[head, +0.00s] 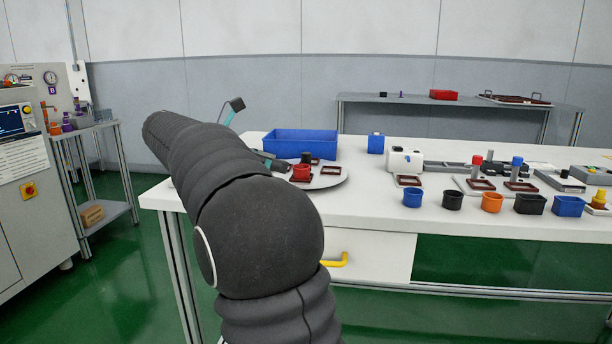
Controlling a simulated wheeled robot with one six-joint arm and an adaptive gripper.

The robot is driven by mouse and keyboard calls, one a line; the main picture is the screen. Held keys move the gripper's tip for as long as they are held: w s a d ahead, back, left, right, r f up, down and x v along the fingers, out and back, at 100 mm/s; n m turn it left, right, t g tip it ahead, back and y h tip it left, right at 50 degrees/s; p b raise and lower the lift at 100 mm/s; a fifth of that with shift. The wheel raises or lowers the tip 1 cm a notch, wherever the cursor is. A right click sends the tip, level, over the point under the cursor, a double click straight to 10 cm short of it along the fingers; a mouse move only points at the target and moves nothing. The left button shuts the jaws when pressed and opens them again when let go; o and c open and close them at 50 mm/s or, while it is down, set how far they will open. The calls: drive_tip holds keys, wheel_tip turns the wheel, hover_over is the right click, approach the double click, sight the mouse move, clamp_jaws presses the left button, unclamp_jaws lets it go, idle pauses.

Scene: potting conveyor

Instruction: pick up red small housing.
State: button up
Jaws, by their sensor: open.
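A small red cup-like housing (301,173) stands on the white round plate (336,181) at the left part of the table, beside brown-red square frames and a small dark cup. My gripper (262,136) is mostly hidden behind my own dark arm. Its two dark-tipped fingers show spread apart, one up high and one low, just left of the red housing. The gripper is open, with nothing seen between the fingers. Whether the lower finger touches the housing cannot be told.
A blue bin (300,136) stands behind the plate. A row of cups, including a blue one (412,197) and an orange one (491,202), lines the table's front edge. Fixtures with red and blue posts stand at right. A yellow drawer handle (336,260) juts out below.

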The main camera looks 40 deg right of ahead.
drive_tip(key=shift+b+x, duration=0.4)
drive_tip(key=shift+x, duration=2.4)
drive_tip(key=shift+r, duration=0.2)
drive_tip(key=c, duration=0.9)
